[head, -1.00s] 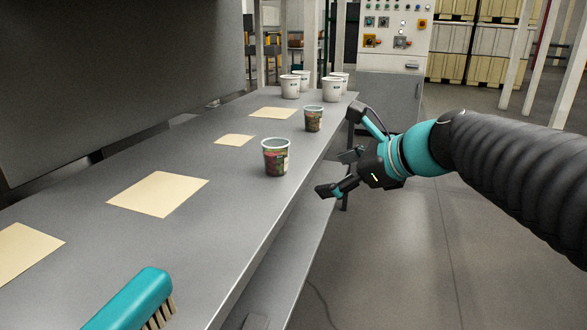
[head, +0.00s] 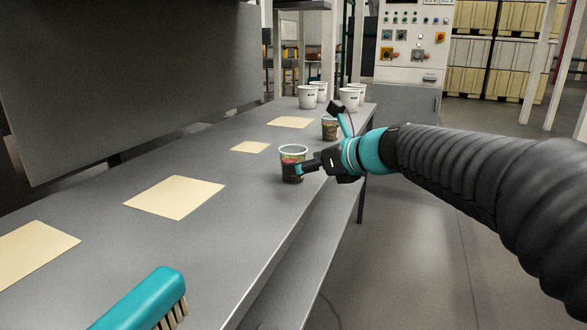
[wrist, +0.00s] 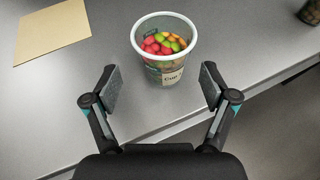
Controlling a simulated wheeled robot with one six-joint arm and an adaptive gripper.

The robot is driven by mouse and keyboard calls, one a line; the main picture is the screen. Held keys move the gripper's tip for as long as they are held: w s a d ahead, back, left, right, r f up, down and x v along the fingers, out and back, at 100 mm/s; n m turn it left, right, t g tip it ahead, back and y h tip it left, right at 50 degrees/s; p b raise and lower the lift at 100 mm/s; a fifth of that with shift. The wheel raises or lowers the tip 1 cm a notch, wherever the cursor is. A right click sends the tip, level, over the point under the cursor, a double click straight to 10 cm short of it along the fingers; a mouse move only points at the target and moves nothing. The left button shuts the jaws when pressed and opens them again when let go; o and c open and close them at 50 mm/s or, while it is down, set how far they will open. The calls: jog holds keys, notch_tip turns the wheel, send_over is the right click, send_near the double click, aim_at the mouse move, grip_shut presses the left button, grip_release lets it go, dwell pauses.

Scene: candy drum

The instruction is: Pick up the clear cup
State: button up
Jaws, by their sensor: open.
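The clear cup (head: 294,153) stands upright near the front edge of the grey bench, partly hidden by a finger in the head view. In the wrist view the cup (wrist: 166,48) shows red, green and orange candies inside and a label reading "Cup" on its side. My gripper (wrist: 160,88) is open and empty, with one finger to each side of the space just in front of the cup. In the head view my gripper (head: 310,166) is at the cup's height, coming in over the bench's front edge.
A similar cup (head: 329,130) stands farther along the bench, close to my wrist in the head view. Several white cups (head: 307,97) stand at the far end. Beige sheets (head: 174,197) lie along the bench. A teal brush (head: 140,300) lies nearest.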

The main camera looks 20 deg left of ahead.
jog(key=x, duration=0.5)
jog(key=shift+w+f+b, duration=0.2)
jog(key=shift+f+b, duration=0.05)
jog(key=shift+b, duration=0.15)
jog(key=shift+d, duration=0.1)
jog(key=c, duration=1.3)
jog(key=shift+r, duration=0.15)
